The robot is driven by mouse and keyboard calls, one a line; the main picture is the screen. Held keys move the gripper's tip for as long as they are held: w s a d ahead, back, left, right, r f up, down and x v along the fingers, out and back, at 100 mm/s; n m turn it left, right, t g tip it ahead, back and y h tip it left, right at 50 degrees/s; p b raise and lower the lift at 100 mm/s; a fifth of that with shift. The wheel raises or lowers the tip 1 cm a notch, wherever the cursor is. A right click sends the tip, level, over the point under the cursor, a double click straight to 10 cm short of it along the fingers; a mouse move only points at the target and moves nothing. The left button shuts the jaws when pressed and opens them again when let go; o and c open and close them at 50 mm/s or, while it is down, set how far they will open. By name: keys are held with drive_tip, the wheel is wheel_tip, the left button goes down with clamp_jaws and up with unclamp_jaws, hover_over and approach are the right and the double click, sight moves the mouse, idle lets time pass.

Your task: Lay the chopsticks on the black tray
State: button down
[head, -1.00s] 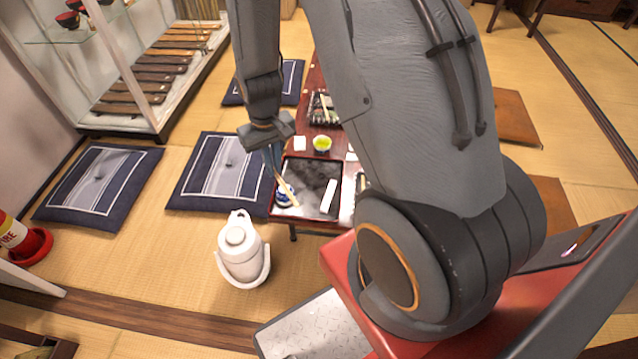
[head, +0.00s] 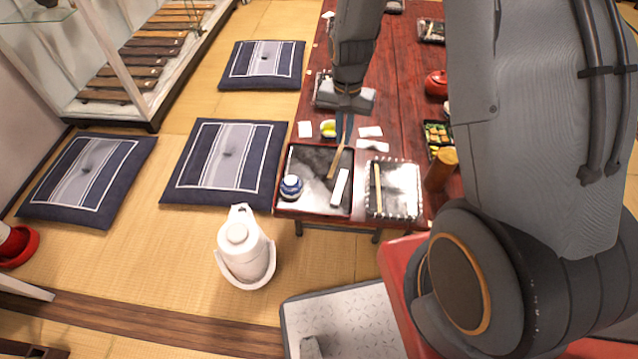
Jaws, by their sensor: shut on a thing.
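The black tray (head: 294,207) with a red rim lies at the near left corner of the red table. A small blue-and-white jar (head: 291,187) and a white folded strip (head: 340,187) are on it. My gripper (head: 343,138) points down above the tray's far right part. It is shut on the wooden chopsticks (head: 335,161), which slant down toward the tray. I cannot tell whether their lower end touches it.
A clear-edged tray (head: 392,206) with a stick on it stands just right of the black tray. A cup (head: 328,130) and white napkins (head: 373,145) lie behind it. A brown cylinder (head: 441,168) stands further right. A white pot (head: 245,250) is on the floor in front.

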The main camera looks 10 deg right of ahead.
sight(329, 159)
drive_tip(key=w+f+m+b, duration=1.5)
drive_tip(key=m+b, duration=0.1)
drive_tip(key=b, duration=0.4)
drive_tip(key=shift+h, duration=0.3)
drive_tip(key=f+b, duration=0.1)
drive_tip(key=f, duration=0.4)
drive_tip(key=f+b, duration=0.2)
drive_tip(key=f, duration=0.3)
drive_tip(key=shift+w+d, duration=0.1)
drive_tip(key=shift+w, duration=0.1)
drive_tip(key=shift+r, duration=0.1)
drive_tip(key=shift+f, duration=0.3)
